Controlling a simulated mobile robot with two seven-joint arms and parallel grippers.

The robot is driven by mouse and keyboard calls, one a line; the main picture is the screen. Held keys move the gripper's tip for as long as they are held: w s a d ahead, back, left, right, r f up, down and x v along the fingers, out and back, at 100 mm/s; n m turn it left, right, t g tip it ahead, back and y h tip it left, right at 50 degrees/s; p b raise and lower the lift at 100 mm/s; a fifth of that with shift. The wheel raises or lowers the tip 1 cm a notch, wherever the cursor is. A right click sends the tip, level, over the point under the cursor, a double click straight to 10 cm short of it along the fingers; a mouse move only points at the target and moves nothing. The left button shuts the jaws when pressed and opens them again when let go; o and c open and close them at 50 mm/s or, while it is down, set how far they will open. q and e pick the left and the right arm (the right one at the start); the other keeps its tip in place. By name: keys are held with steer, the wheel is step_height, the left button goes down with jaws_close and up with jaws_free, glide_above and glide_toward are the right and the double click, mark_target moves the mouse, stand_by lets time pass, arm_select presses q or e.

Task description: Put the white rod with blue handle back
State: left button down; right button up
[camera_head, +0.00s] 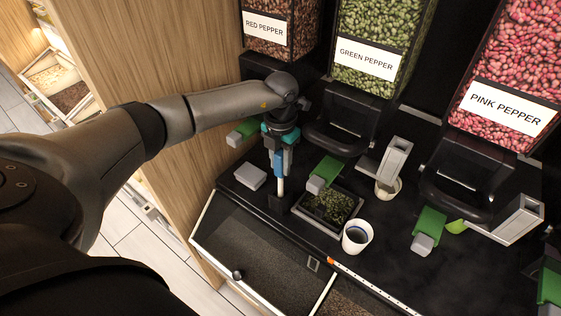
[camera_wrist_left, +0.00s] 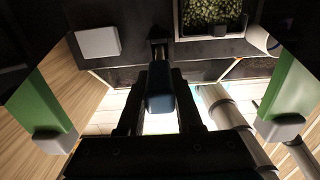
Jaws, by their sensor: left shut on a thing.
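The white rod with blue handle (camera_head: 280,186) hangs upright in my left gripper (camera_head: 279,148) in the head view. The gripper is shut on the blue handle, and the white shaft points down. Its lower end is at or just above a small black block (camera_head: 281,203) on the counter edge; I cannot tell whether they touch. My right gripper is not in view.
Dispensers of red (camera_head: 266,27), green (camera_head: 366,62) and pink pepper (camera_head: 502,120) stand behind. A tray of green pepper (camera_head: 353,215) and a white cup (camera_head: 357,237) are right of the rod. A grey block (camera_head: 249,176) is left of it. Green-and-grey levers stick out nearby.

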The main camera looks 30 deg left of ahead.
mark_target(281, 174)
arm_select(q)
steer(key=shift+f+b, duration=1.7)
steer(key=shift+f, duration=0.45)
stand_by(2.0)
steer(key=shift+c, duration=2.2)
jaws_free()
steer(key=o, duration=0.4)
steer(key=shift+o, duration=0.2)
step_height(281, 174, up, 15)
steer(key=shift+r+b, duration=0.1)
steer(key=shift+b, duration=0.2)
